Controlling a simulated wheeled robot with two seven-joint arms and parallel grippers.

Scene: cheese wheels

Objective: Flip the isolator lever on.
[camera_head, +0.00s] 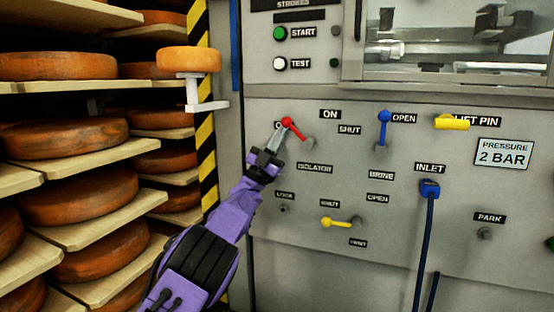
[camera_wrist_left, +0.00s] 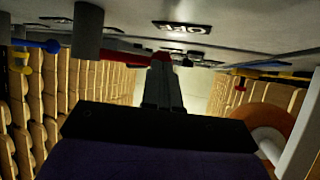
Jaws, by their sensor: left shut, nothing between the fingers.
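The isolator lever (camera_head: 294,128) is red, on the grey panel above the ISOLATOR label (camera_head: 314,168). Its arm slants up and left from a grey pivot (camera_head: 308,143), with the knob by a label partly hidden by the gripper. The ON label (camera_head: 329,114) is above and right of the knob. My left gripper (camera_head: 279,133) is shut and empty, its tips at the knob's lower left. In the left wrist view, the closed fingers (camera_wrist_left: 163,82) reach the red lever (camera_wrist_left: 125,57) near the OFF label (camera_wrist_left: 183,27). I cannot tell whether they touch it.
A blue lever (camera_head: 383,128), a yellow lever (camera_head: 340,222) and a yellow handle (camera_head: 452,123) are on the same panel. A blue hose plugs into the inlet (camera_head: 429,187). Cheese shelves (camera_head: 105,157) stand left, with a cheese wheel (camera_head: 188,59) on a white bracket.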

